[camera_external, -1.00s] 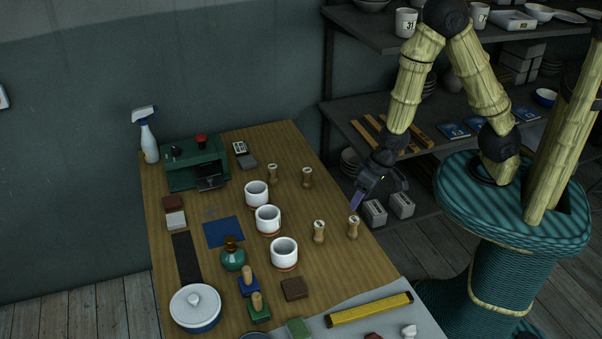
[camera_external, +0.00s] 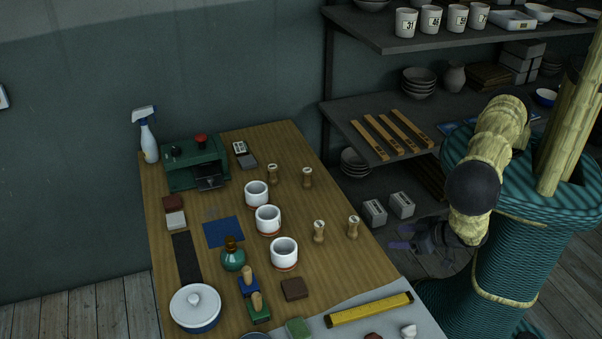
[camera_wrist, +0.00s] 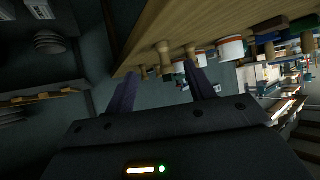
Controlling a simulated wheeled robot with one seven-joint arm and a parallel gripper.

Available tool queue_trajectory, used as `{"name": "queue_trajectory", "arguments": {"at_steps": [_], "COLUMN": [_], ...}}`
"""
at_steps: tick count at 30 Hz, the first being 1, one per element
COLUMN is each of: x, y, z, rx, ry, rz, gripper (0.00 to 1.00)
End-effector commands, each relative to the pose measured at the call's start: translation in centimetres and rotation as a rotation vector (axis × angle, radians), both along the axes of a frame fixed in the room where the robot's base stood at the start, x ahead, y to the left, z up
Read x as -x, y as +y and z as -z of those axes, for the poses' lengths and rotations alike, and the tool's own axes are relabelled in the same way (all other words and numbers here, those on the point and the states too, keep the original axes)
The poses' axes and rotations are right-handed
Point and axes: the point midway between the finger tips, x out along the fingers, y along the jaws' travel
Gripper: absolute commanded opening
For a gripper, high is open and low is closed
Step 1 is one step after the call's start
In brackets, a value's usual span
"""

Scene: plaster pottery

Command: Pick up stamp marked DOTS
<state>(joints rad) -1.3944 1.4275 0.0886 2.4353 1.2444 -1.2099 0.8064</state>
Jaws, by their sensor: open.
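Several small wooden stamps stand upright on the table: two at the back right, one (camera_external: 272,174) and another (camera_external: 307,178), and two nearer the right edge, one (camera_external: 319,231) and another (camera_external: 353,228). Their tops carry marks too small to read, so I cannot tell which is DOTS. My gripper (camera_external: 398,237) is open and empty, off the table's right edge, to the right of the nearest stamp and apart from it. In the wrist view, my gripper's fingers (camera_wrist: 160,88) are spread, with wooden stamps (camera_wrist: 164,57) at the table edge beyond them.
White cups (camera_external: 284,253) stand left of the stamps. A blue-based block with a wooden handle (camera_external: 248,282) and a green-based one (camera_external: 259,308) stand near a lidded pot (camera_external: 195,307). Shelves (camera_external: 400,160) stand behind the table's right side.

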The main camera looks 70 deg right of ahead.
Motion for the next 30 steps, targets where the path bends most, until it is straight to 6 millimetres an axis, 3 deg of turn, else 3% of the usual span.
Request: {"name": "queue_trajectory", "arguments": {"at_steps": [8,20,23,30], "x": [1.9,1.8,1.0,-2.8], "y": [-2.0,-2.1,-2.1,-2.2], "z": [-2.8,-2.8,-2.4,-1.2], "rx": [0.045,0.043,0.043,0.044], "ry": [-0.250,-0.269,-0.269,-0.270], "rz": [-0.171,-0.182,-0.180,-0.179], "gripper": [0.54,0.54,0.54,0.54]}}
